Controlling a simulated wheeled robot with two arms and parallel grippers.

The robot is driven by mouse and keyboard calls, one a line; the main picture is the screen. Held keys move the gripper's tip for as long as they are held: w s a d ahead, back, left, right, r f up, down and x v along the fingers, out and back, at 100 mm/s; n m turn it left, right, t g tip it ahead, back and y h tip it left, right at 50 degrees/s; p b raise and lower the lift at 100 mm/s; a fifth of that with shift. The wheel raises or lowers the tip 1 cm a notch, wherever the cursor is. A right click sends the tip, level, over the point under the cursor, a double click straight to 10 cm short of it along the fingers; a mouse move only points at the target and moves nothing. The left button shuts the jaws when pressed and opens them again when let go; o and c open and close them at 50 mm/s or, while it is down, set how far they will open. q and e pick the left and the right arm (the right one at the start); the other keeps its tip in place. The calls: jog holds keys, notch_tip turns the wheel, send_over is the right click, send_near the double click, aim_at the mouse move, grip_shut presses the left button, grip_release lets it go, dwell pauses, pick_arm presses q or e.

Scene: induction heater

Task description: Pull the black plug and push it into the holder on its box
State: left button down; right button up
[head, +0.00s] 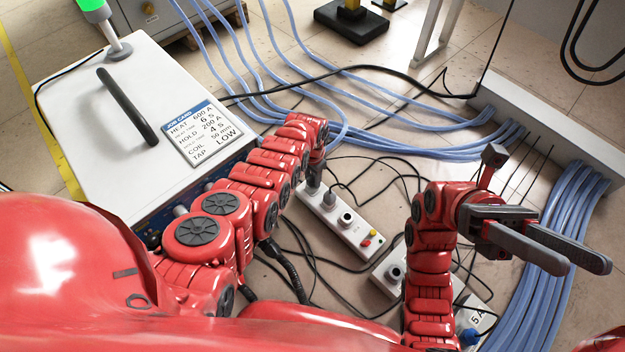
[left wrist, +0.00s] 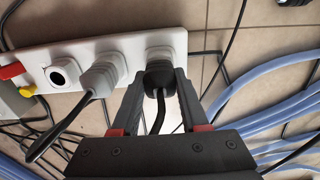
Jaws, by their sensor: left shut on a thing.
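The black plug (left wrist: 158,75) is at the end socket of a white socket strip (left wrist: 28,62); I cannot tell how deep it sits. My left gripper (left wrist: 155,82) is shut on it, one finger on each side, and its cable hangs between the fingers. In the head view, my left gripper (head: 314,178) points down at the far end of the strip (head: 352,233), and the arm partly covers the plug. My right gripper (head: 582,264) is open and empty at the right. I cannot tell which box carries the holder.
A grey plug (head: 329,199) sits beside the black one, then an empty round socket (head: 346,218). A white box (head: 381,273) and a box marked 5 A (head: 478,318) stand nearer. Loose black cables and blue hoses (head: 440,150) cover the floor. A large white cabinet (head: 90,150) stands left.

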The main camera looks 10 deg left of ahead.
aim_at(313, 175)
pick_arm(q)
jog(key=shift+r+p, duration=2.35)
jog(key=shift+r, duration=0.2)
pick_arm(e)
notch_tip(313, 175, up, 5)
